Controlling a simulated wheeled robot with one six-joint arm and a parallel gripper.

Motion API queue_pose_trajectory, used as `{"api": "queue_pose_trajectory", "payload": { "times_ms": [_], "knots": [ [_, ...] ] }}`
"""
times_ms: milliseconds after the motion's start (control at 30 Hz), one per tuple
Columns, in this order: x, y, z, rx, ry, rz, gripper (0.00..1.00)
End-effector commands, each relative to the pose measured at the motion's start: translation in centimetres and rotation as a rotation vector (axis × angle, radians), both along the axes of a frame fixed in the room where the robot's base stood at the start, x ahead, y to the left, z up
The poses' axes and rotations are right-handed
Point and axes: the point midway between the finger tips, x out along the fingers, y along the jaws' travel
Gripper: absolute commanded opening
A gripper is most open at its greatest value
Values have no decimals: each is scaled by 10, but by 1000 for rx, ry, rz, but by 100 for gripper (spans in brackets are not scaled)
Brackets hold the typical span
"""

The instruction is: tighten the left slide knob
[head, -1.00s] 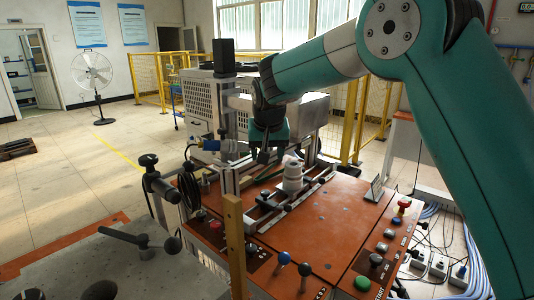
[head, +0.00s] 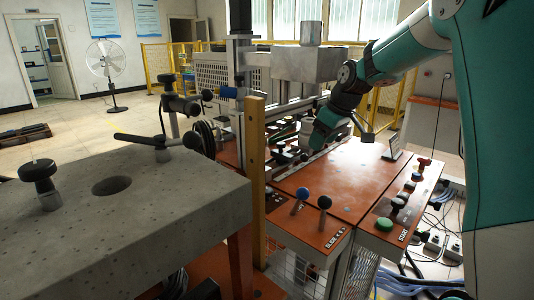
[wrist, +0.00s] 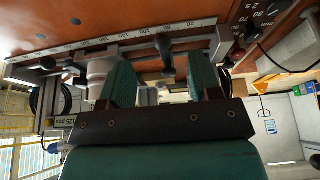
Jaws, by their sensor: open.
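A slide rail with a scale (wrist: 120,38) runs across the wrist view over the orange table top. A dark knob with a stem (wrist: 166,48) stands on the rail, just beyond the gap between my fingers. A second dark knob (wrist: 47,63) sits at the rail's left end. I cannot tell which of them is the left slide knob. My gripper (wrist: 162,78) is open, its two green fingers apart with nothing clearly held between them. In the head view my gripper (head: 316,146) is low over the rail and hides part of it. Small dark knobs (head: 282,157) show beside it.
A pale cylinder (wrist: 101,76) stands close by my left finger in the wrist view. The heater's grey box (head: 292,64) overhangs behind my gripper. Levers (head: 303,194) and a green button (head: 384,224) are at the table's front. A wooden post (head: 255,160) and grey bench (head: 130,220) stand left.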

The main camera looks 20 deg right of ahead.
Motion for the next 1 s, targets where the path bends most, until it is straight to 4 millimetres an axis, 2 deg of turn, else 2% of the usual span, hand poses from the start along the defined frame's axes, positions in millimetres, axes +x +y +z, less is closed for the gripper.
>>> {"api": "queue_pose_trajectory", "payload": {
  "times_ms": [167,567,600,733,1000],
  "knots": [
    [26,12,2,0,2,4,58],
    [111,49,3,-1,3,4,58],
    [112,50,-9,1,6,1,58],
    [119,53,-29,1,5,2,58],
    [125,55,-45,-1,2,1,58]
  ]
}}
